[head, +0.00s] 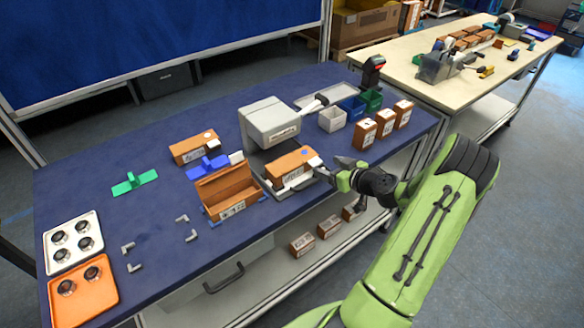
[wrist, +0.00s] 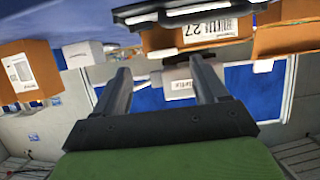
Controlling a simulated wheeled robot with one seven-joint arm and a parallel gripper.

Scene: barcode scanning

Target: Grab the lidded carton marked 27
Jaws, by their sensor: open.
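The lidded carton (head: 291,167) is brown with a white patch and a blue dot on top. It sits on a grey plate in front of the grey printer-like machine. In the wrist view, a carton front with a white label reading 27 (wrist: 196,32) shows at the top; it appears to be this same carton. My gripper (head: 333,168) is at the right end of the carton, close to it. In the wrist view my gripper (wrist: 161,66) has its two fingers spread, with nothing between them. The carton lies beyond the fingertips, and I cannot tell whether they touch it.
An open brown carton (head: 228,192) stands left of the plate. The grey machine (head: 269,122) is behind. Several labelled cartons (head: 384,123) stand to the right, near small bins (head: 352,106). Another carton (head: 194,147) lies behind left.

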